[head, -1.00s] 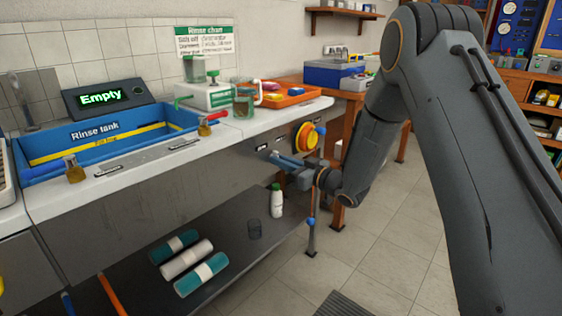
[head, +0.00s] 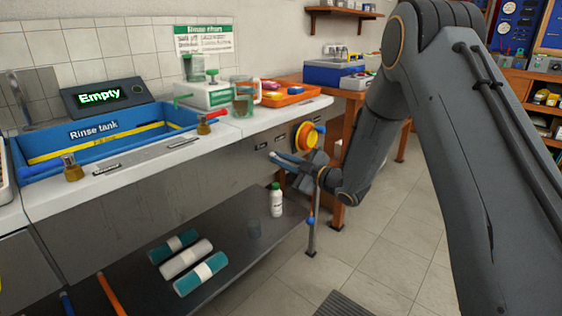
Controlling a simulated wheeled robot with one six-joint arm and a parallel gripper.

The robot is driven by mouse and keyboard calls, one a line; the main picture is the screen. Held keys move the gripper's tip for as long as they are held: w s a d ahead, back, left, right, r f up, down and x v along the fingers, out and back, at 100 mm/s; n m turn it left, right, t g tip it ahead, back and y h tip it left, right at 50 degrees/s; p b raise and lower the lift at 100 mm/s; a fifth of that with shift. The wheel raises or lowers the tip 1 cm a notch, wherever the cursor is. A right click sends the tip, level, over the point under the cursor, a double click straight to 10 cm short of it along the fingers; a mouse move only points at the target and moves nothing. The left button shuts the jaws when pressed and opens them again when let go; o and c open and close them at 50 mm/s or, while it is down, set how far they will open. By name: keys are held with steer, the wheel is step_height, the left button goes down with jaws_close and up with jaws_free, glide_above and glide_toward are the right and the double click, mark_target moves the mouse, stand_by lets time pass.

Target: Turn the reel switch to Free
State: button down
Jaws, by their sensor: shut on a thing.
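The reel switch is on the grey front panel of the bench, below and left of the yellow and orange hose reel (head: 304,136). My gripper (head: 272,156) is at the panel with its blue fingers closed on the switch, which they hide. The gripper body is tilted. Small labels (head: 262,147) sit on the panel just above the fingertips. Their text is too small to read, so I cannot tell the switch's position.
The blue rinse tank (head: 95,133) and a display (head: 102,95) reading "Empty" are at the left. A lower shelf (head: 235,230) holds rolls (head: 187,258) and a white bottle (head: 276,200). An orange tray (head: 290,94) stands on the counter.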

steer(key=shift+n, duration=0.3)
steer(key=c, duration=1.8)
jaws_free()
steer(key=shift+s+d, duration=0.1)
steer(key=v, duration=0.7)
steer(key=shift+s+d+p, duration=0.2)
steer(key=shift+d+p, duration=0.05)
steer(key=shift+p, duration=0.15)
